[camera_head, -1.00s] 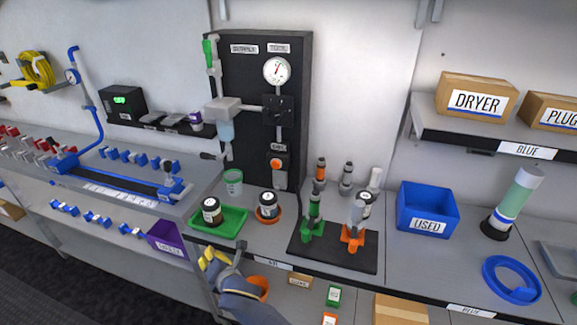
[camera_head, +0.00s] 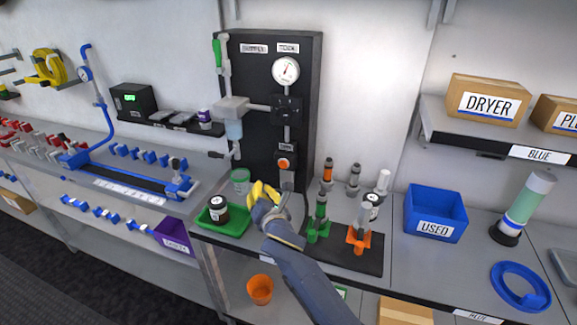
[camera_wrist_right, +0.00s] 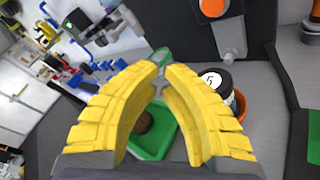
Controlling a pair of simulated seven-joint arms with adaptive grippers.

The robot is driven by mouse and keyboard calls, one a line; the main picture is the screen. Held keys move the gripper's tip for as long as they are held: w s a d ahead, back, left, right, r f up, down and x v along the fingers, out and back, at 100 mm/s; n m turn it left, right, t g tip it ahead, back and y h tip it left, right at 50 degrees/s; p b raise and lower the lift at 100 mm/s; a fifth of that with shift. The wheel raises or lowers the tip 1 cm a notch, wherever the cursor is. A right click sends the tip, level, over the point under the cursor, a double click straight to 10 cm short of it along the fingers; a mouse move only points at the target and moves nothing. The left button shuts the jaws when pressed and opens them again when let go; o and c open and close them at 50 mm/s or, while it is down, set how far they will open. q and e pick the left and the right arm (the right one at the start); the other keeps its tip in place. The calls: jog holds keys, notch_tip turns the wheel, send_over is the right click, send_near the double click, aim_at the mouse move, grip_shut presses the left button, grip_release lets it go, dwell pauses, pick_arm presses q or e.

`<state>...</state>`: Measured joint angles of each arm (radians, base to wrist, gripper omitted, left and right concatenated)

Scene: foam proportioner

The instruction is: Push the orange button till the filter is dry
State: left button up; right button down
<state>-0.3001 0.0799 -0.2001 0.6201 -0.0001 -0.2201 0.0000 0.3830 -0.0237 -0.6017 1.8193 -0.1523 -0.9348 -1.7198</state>
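My left gripper is not in view.
A dark jar (camera_head: 219,208) stands in a green tray (camera_head: 236,227) beside a green cup (camera_head: 240,180). Another jar (camera_wrist_right: 213,84) in an orange dish (camera_wrist_right: 238,112) is close to my right fingers. Coloured stands (camera_head: 318,230) are on a black mat to the right.

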jog(key=shift+w+d+r, duration=0.1)
jog(key=shift+d+r, duration=0.15)
jog(key=shift+d, duration=0.05)
jog(key=shift+w, duration=0.1)
jog(key=w+d, duration=0.3)
jog(key=w, duration=0.5)
jog(key=shift+d, duration=0.15)
dwell(0.3)
jog(key=shift+w+d, duration=0.35)
jog(key=shift+w, duration=0.45)
dwell(2.5)
jog(key=shift+s, duration=0.2)
jog(key=shift+s+a, duration=0.3)
jog(key=shift+s, duration=0.35)
jog(key=shift+s+a, duration=0.3)
jog(key=shift+s, duration=0.45)
jog(key=shift+s+a, duration=0.35)
jog(key=shift+s, duration=0.45)
jog(key=shift+s+a, duration=0.3)
jog(key=shift+s, duration=0.45)
